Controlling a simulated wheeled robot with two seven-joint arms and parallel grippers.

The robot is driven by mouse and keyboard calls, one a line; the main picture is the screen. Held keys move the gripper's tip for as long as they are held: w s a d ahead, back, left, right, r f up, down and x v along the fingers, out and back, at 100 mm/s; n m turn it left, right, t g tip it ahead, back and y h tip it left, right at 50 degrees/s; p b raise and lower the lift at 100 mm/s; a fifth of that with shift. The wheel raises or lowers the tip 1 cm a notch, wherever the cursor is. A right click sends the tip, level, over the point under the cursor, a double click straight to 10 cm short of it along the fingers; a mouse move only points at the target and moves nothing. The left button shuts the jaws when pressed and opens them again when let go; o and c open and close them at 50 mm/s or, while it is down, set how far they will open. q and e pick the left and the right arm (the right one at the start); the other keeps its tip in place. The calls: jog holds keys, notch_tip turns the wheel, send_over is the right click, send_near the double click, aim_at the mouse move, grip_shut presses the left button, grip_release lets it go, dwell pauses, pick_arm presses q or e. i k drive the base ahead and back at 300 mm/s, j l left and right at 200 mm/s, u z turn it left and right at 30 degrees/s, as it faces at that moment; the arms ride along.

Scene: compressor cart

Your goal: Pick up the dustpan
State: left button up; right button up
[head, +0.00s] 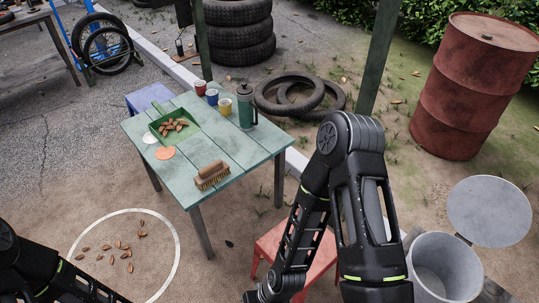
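The green dustpan (188,135) lies on the pale green table (235,150), toward its left side, with several brown leaves (174,125) in it. A wooden hand brush (212,174) with pale bristles lies near the table's front edge, apart from the dustpan. My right arm is bent at the right of the table, and its forearm runs down to the bottom edge. My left arm shows only at the bottom left corner. Both grippers are out of the picture.
Red (200,87), blue (212,97) and yellow (225,106) cups and a dark green pot (246,107) stand at the table's back. A red stool (320,262) and an open grey bin (445,268) are front right. A white ring (175,240) surrounds several leaves on the ground.

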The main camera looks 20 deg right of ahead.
aim_at(173, 138)
jog(key=z, duration=2.55)
jog(key=u, duration=3.4)
jog(key=i, duration=1.2)
